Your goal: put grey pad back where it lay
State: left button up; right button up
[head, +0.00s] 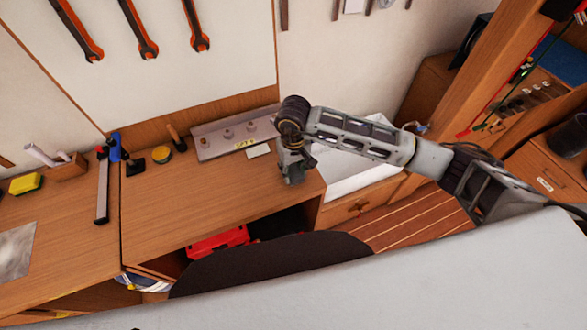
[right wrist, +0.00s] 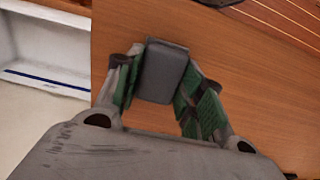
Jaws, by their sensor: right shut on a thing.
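The grey pad (right wrist: 164,72) is a small dark grey block with rounded edges, held between the green-lined fingers of my right gripper (right wrist: 158,90) in the right wrist view. In the head view my right gripper (head: 293,175) points down at the right end of the wooden bench top (head: 215,205), near its edge by the white basin. The pad is mostly hidden there by the gripper. I cannot tell whether the pad touches the wood. My left gripper is out of view.
A metal strip with knobs (head: 212,142) and a small white block (head: 259,151) lie just left of the gripper. A white basin (head: 352,178) is to its right. A round tin (head: 162,154) stands farther left. The bench's middle is clear.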

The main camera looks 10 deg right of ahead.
aim_at(293, 171)
jog(key=shift+f, duration=0.15)
jog(key=o, duration=0.9)
jog(key=shift+r, duration=0.2)
notch_tip(293, 171, up, 12)
jog(key=b, duration=0.2)
jog(key=shift+b, duration=0.35)
dwell(0.4)
